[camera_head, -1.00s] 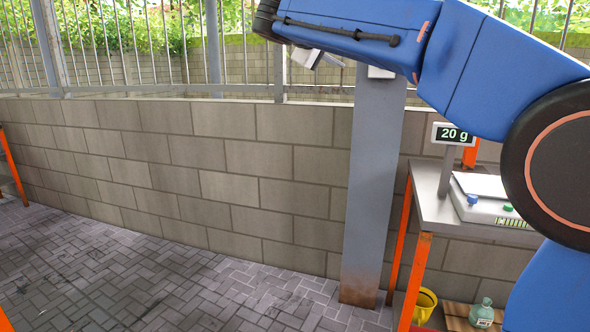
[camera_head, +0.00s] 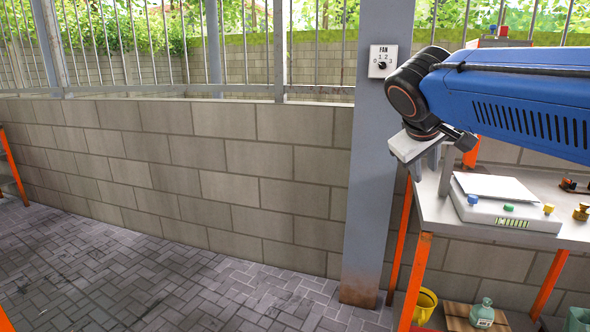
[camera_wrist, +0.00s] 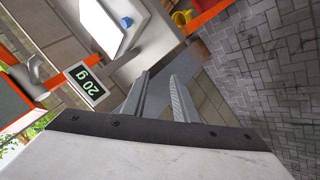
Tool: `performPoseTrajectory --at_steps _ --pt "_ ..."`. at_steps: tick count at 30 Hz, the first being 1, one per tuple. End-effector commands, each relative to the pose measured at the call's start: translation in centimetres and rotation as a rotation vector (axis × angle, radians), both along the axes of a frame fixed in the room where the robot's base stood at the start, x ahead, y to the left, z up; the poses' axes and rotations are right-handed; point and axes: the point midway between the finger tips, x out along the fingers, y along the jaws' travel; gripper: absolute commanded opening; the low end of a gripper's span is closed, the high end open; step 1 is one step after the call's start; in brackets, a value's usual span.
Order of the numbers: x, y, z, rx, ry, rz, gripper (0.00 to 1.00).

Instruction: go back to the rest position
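My gripper (camera_wrist: 159,77) is open and empty in the wrist view, with two grey fingers apart and a clear gap between them. In the head view its pale body (camera_head: 407,147) hangs below the dark wrist joint, in front of the grey post and beside the scale table. My blue arm reaches in from the right edge.
A steel table (camera_head: 432,207) with orange legs holds a white scale (camera_head: 510,222). The scale's display (camera_wrist: 86,84) reads 20 g in the wrist view. A fan switch (camera_head: 383,61) is on the post (camera_head: 372,170). The paved floor (camera_head: 180,280) is clear.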

Motion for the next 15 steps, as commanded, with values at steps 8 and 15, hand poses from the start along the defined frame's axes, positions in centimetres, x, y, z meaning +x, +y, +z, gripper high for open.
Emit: performPoseTrajectory --at_steps 8,15 --pt "-10.6 -2.1 -10.7 0.228 0.089 -0.07 0.27" --pt "-18.7 -1.5 -19.5 0.43 0.127 -0.147 0.27"
